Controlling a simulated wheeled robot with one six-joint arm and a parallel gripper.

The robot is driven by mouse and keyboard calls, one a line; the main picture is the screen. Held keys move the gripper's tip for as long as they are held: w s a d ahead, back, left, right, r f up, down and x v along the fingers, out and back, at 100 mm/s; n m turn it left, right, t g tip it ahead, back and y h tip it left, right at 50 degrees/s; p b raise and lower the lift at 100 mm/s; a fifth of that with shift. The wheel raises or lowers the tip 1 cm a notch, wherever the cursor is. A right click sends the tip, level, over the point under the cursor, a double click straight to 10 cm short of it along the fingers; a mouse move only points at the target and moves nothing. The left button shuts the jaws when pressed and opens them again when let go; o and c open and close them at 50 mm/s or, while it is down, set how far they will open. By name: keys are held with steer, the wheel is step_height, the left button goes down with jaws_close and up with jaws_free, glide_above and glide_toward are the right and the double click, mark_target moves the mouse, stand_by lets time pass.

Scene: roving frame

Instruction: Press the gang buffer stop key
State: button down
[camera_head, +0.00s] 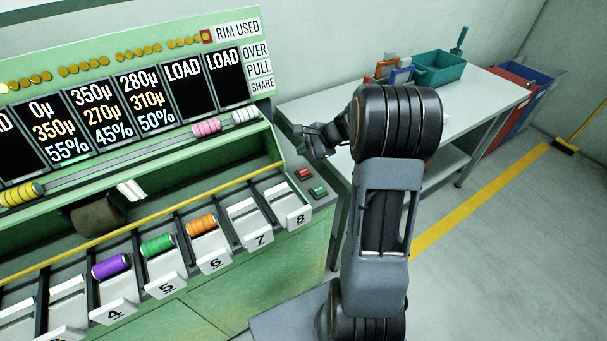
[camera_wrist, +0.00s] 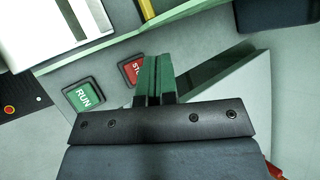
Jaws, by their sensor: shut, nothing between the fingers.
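The red stop key (camera_head: 304,174) sits on the right end of the green machine's front panel, just above the green run key (camera_head: 319,192). In the wrist view the red key (camera_wrist: 130,70) shows the start of its label, and my fingers cover its right part. The green key marked RUN (camera_wrist: 84,95) is fully visible to its left. My gripper (camera_head: 308,137) is shut and empty. In the head view it appears above the keys and apart from them. The wrist view (camera_wrist: 157,60) shows its fingers side by side at the red key's right edge; the exact gap is unclear.
The green machine has a row of numbered trays (camera_head: 215,262) with coloured spools and a yellow rail (camera_head: 130,225). A grey workbench (camera_head: 480,95) with a teal bin (camera_head: 440,68) stands behind my arm.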

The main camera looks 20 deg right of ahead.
mark_target(304, 173)
steer(key=shift+f+b, duration=2.05)
steer(key=shift+f, duration=0.95)
steer(key=shift+f, duration=0.15)
steer(key=shift+f+b, duration=0.3)
steer(key=shift+b, duration=0.2)
steer(key=shift+f+b, duration=0.35)
stand_by(0.4)
steer(key=shift+r+p, duration=0.6)
steer(key=shift+r, duration=0.25)
steer(key=shift+r+p, duration=1.85)
steer(key=shift+r, duration=0.65)
